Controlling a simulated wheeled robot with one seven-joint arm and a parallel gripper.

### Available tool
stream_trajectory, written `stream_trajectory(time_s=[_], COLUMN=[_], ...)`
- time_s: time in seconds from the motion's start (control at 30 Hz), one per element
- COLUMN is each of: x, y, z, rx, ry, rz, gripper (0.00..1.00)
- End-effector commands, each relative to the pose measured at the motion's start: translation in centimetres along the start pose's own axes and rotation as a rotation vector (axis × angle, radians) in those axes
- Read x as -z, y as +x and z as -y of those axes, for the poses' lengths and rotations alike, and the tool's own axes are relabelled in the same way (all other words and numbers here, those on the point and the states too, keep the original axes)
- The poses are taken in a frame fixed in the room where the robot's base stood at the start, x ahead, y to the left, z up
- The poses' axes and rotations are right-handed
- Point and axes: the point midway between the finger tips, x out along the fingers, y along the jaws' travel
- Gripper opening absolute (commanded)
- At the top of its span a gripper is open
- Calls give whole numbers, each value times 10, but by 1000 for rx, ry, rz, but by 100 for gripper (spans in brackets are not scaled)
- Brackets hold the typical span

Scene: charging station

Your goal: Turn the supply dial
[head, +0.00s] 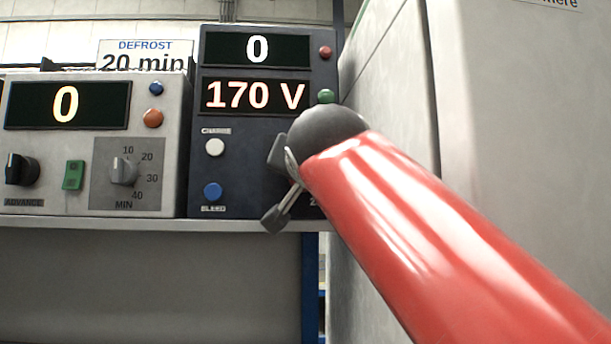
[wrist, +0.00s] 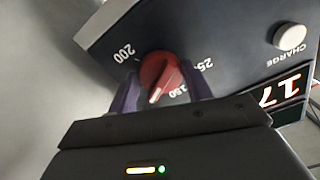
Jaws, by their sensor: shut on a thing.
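The supply dial is a red knob (wrist: 158,74) with a pale pointer line, in the middle of the wrist view. Numbers 200, 150 and part of 25 show around it; the pointer lies near 150. My gripper (wrist: 160,90) has a purple finger on each side of the knob and is shut on it. In the head view the dial is hidden behind my red arm and dark wrist. The dark supply panel (head: 233,180) shows there, its upper display (head: 257,49) reading 0 and its lower display (head: 255,96) reading 170 V.
The panel has a white CHARGE button (head: 215,147), a blue BLEED button (head: 212,191), and red and green lamps. A grey defrost unit (head: 90,140) with a MIN dial (head: 124,171) stands to the left. A pale cabinet (head: 520,130) stands close on the right.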

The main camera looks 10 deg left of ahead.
Motion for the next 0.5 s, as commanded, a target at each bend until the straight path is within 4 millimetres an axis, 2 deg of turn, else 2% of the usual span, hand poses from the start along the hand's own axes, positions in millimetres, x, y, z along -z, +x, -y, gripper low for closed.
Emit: stream_trajectory(time_s=[0.1,0.13,0.3,0.5], x=[-1,-1,0,0], y=[0,0,0,0], z=[0,0,0,0], rx=[0,0,0,0], ry=[0,-1,-1,-1], rz=[2,2,1,1], gripper=[27,51,71,71])
